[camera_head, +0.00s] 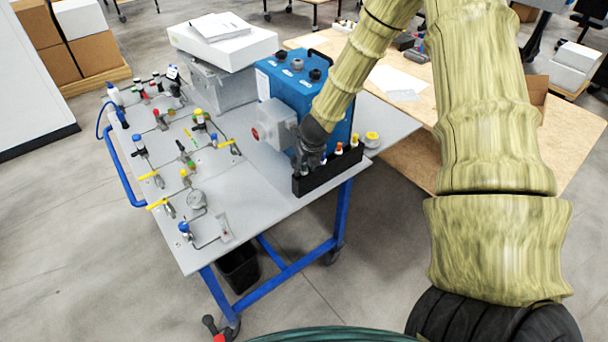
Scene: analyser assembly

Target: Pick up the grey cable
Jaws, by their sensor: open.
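My gripper (307,164) points down at the left part of a black rack (330,176) on the near right edge of the cart top. The jaws are small and dark in this view, and they read as open. Several small upright pieces with coloured and white ends stand in the rack, including a yellow-topped one (354,140). I cannot make out a grey cable for certain; my gripper hides the left part of the rack. I cannot tell whether the gripper touches anything there.
A blue analyser box (290,92) with a grey housing (273,124) stands close behind my gripper. Fittings and valves cover the left of the cart top (255,190). A wooden table (570,140) stands behind.

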